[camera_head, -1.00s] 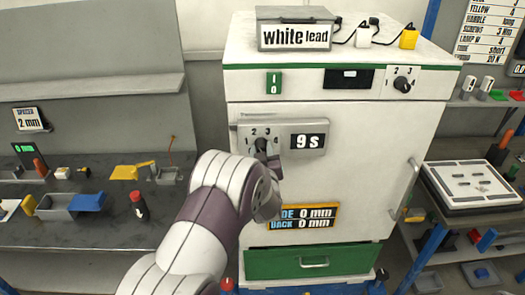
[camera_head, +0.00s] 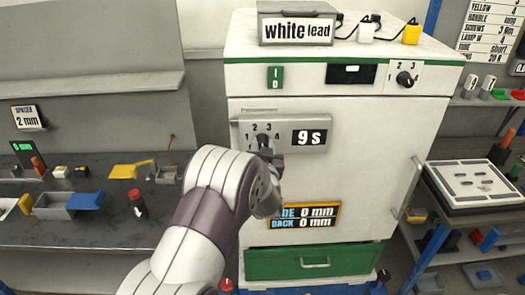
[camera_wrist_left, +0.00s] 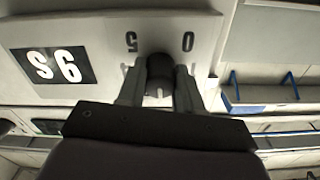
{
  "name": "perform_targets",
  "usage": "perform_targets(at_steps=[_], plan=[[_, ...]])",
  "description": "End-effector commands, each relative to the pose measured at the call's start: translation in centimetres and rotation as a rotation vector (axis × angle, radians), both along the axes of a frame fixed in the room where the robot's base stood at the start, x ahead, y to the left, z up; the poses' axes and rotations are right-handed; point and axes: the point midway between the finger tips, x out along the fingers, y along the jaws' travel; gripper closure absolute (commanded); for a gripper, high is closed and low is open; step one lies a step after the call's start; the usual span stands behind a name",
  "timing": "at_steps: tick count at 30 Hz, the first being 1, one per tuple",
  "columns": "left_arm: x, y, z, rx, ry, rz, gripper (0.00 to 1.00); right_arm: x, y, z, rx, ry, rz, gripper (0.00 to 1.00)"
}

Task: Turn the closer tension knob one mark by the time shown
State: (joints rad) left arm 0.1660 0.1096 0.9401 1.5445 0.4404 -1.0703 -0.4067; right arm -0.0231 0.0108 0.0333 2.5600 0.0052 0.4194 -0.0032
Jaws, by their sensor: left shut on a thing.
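The closer plate (camera_head: 285,136) is a grey box on the white cabinet door, with numbers around a dark knob (camera_head: 263,141) and a display (camera_head: 309,137) reading "9 s". My left gripper (camera_head: 271,152) reaches the knob from below and the right, and my forearm covers the area under the plate. In the left wrist view the dark knob (camera_wrist_left: 160,68) sits between the two fingers of my left gripper (camera_wrist_left: 160,90), which is shut on it. The pointer's exact mark is unclear.
Another knob (camera_head: 405,79) with numbers is at the cabinet's upper right. A door handle (camera_head: 411,187) stands at the right edge, and a green drawer (camera_head: 315,262) is below. A dark bench (camera_head: 95,228) is at the left, and a tray (camera_head: 473,184) is on the right shelf.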

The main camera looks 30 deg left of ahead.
Motion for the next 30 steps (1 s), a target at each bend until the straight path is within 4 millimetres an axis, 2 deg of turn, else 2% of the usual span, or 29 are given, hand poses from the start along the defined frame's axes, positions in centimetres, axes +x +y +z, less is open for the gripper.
perform_targets(at_steps=[1, 15, 30], plan=[[-0.1, 0.0, -0.6, 0.031, 0.028, 0.000, 0.95, 0.0, 0.0, -0.5, 0.000, 0.000, 0.000, 0.59], [-0.2, 0.0, -0.6, 0.344, 0.225, -0.002, 0.95, 0.0, 0.0, -1.7, 0.000, 0.000, 0.000, 0.59], [-0.2, 0.0, -0.7, 0.462, 0.301, -0.003, 0.95, 0.0, 0.0, -2.0, 0.000, 0.000, 0.000, 0.59]])
